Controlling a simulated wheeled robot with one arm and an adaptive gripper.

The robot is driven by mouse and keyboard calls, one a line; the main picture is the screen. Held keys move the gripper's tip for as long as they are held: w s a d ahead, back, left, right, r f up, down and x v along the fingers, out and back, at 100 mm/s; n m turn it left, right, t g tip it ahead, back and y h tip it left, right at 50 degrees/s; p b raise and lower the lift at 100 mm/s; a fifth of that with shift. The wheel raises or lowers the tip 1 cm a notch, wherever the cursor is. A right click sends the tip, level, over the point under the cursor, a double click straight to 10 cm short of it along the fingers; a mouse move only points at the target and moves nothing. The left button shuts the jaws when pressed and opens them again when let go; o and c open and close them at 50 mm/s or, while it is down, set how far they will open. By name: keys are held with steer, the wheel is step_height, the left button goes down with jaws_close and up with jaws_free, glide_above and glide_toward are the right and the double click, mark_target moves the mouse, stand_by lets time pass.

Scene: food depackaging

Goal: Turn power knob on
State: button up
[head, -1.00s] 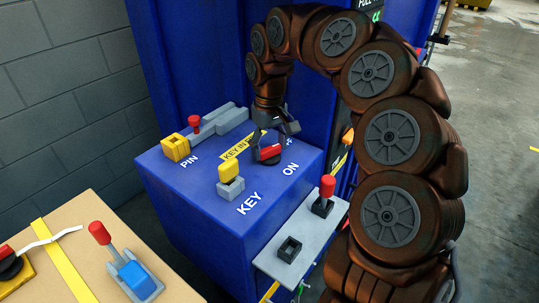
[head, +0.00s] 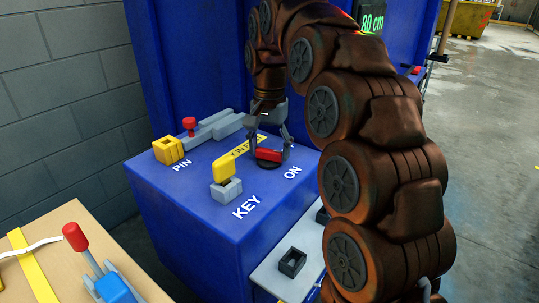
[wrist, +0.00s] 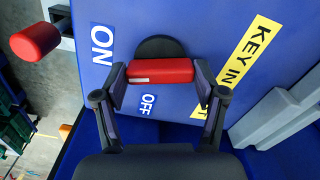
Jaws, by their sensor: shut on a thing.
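The power knob is a red bar on a round black base, set in the top of the blue box between the ON and OFF labels. The red knob (head: 268,155) shows at the box's right rear in the head view, and its bar lies crosswise in the wrist view (wrist: 160,71). My gripper (head: 270,147) comes down on it from above. In the wrist view, my gripper (wrist: 161,78) has one finger at each end of the red bar and is shut on it. The ON label (wrist: 102,44) is left of the knob there; the OFF label (wrist: 148,104) is below it.
A yellow key (head: 223,167) stands in its grey holder left of the knob. A yellow pin block (head: 168,151) and a red-knobbed grey latch (head: 189,125) lie further left. A grey shelf with an empty black socket (head: 292,262) is at the front. A cardboard box (head: 65,222) is at lower left.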

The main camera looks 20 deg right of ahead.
steer(key=shift+m+b, duration=0.45)
steer(key=shift+m, duration=1.15)
steer(key=o, duration=1.1)
steer(key=shift+o, duration=0.2)
